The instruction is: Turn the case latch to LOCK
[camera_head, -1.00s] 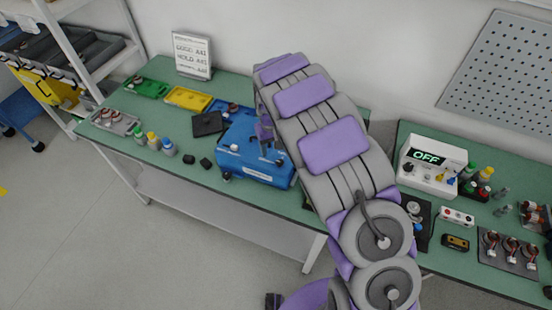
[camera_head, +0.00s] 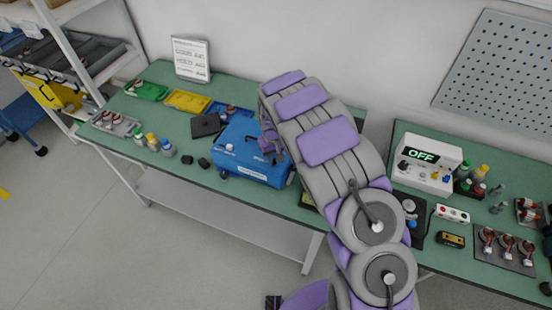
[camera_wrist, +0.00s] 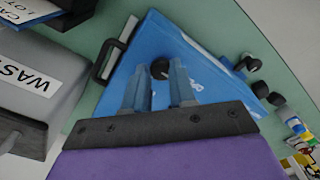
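The blue case (camera_head: 255,165) sits on the green bench, partly hidden behind my arm in the head view. It fills the middle of the wrist view (camera_wrist: 200,75). A round dark knob (camera_wrist: 160,69), which looks like the latch, is on its top face. My gripper (camera_wrist: 158,63) is over the case with its two fingers apart, one on each side of the knob in the picture. A gap shows between them; I cannot tell whether either touches the knob. The LOCK marking cannot be read. In the head view my arm covers much of the gripper.
A grey box labelled "WAS..." (camera_wrist: 38,82) stands left of the case in the wrist view. Small black parts (camera_head: 197,161) and several bottles (camera_head: 154,142) stand left of the case in the head view. A white unit reading OFF (camera_head: 425,165) is on the right bench.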

